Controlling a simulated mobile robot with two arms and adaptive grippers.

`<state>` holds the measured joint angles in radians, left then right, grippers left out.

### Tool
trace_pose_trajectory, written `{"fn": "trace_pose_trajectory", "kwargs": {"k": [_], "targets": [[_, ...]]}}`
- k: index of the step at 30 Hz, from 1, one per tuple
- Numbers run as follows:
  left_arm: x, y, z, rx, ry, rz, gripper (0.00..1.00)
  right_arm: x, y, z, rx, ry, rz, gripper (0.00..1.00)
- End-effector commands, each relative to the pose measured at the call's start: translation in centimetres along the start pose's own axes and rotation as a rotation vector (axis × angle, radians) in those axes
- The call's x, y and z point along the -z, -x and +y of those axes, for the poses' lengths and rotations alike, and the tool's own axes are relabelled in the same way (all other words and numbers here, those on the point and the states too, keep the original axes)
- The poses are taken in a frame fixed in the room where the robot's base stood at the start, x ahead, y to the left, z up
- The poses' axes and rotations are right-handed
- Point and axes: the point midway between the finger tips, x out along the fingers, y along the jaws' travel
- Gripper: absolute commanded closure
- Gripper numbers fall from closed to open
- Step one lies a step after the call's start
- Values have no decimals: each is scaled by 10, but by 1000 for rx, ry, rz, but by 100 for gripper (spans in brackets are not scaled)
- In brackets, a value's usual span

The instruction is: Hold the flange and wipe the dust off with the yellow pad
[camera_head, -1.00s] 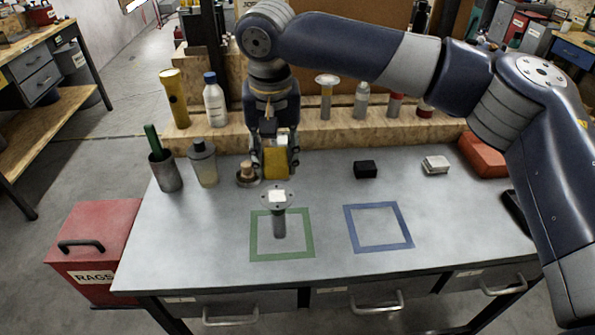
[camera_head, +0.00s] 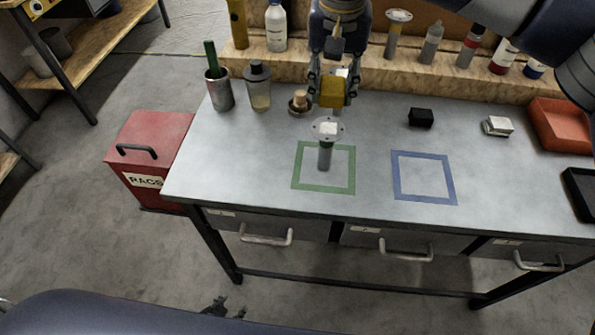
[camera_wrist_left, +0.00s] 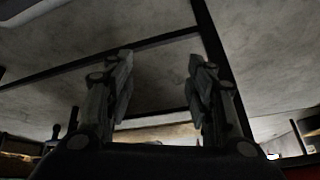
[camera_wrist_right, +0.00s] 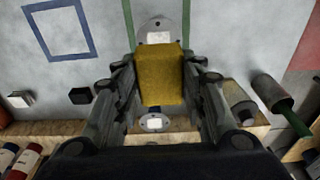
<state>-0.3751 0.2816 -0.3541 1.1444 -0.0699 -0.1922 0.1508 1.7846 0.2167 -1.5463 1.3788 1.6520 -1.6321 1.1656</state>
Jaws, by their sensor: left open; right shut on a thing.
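The flange (camera_head: 325,145) stands upright on its stem inside the green square (camera_head: 323,190), disc up, with a white patch on the disc. Its disc also shows in the right wrist view (camera_wrist_right: 157,24). My right gripper (camera_head: 331,94) is shut on the yellow pad (camera_head: 331,92), held just behind the flange and above the table. The pad fills the middle of the right wrist view (camera_wrist_right: 160,80). My left gripper (camera_head: 222,306) is open and empty, low in front of the table; its spread fingers show in the left wrist view (camera_wrist_left: 160,70).
The blue square (camera_head: 424,197) on the table is empty. A black block (camera_head: 420,118), a pale block (camera_head: 497,126) and a red tray (camera_head: 560,125) lie to the right. A cup (camera_head: 219,94) and bottle (camera_head: 259,90) stand left. A red rags bin (camera_head: 150,150) stands beside the table.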

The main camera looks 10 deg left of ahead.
Motion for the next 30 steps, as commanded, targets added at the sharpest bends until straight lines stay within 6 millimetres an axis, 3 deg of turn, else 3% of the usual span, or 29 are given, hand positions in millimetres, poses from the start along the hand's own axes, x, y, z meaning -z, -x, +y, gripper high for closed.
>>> {"fn": "trace_pose_trajectory", "kwargs": {"k": [1,5,12,18,26,30], "targets": [[21,7,0,-10,-20,46,51,0,0,0,0,0,0,81],[73,28,8,-43,-59,163,51,0,0,0,0,0,0,81],[157,88,44,-145,-116,364,51,0,0,0,0,0,0,81],[208,149,82,-250,-144,502,51,0,0,0,0,0,0,81],[248,222,124,-375,-154,630,51,0,0,0,0,0,0,81],[301,244,126,-359,-102,738,51,0,0,0,0,0,0,81]]}}
